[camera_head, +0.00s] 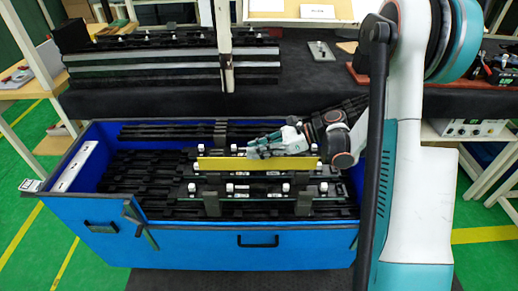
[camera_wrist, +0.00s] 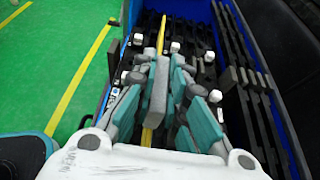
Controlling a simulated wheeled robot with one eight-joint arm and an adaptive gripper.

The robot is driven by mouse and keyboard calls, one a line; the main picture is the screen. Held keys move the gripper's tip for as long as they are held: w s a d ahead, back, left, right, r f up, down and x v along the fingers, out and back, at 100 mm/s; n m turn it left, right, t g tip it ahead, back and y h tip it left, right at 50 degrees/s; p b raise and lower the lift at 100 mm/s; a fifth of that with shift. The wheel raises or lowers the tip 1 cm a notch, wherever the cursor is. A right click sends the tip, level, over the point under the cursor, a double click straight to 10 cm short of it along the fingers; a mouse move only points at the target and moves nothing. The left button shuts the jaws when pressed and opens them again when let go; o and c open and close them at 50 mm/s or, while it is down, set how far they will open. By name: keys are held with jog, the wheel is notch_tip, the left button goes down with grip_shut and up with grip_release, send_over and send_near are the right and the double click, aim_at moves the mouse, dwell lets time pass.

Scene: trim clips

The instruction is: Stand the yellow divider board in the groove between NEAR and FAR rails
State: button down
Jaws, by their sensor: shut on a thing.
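The yellow divider board (camera_head: 225,163) is long and thin and lies level, on its edge, over the inside of the blue crate (camera_head: 190,255). My gripper (camera_head: 262,150) comes from the right and is shut on the board near its middle. In the wrist view the board (camera_wrist: 161,35) runs away between the fingers of my gripper (camera_wrist: 158,95). Dark rails with white clips (camera_head: 268,188) show in front of the board, and more white clips (camera_head: 234,149) show behind it. I cannot tell whether the board's lower edge is in a groove or above it.
Black slatted parts fill the crate. A dark bench (camera_head: 300,70) behind it carries a stack of dark and grey strips (camera_head: 150,62). A white-topped post (camera_head: 225,45) stands at the bench. Green floor (camera_head: 30,225) is free at the left.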

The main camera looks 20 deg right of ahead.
aim_at(259, 164)
jog(key=shift+f, duration=3.4)
jog(key=c, duration=1.5)
grip_release()
jog(key=shift+c, duration=0.2)
jog(key=v, duration=1.2)
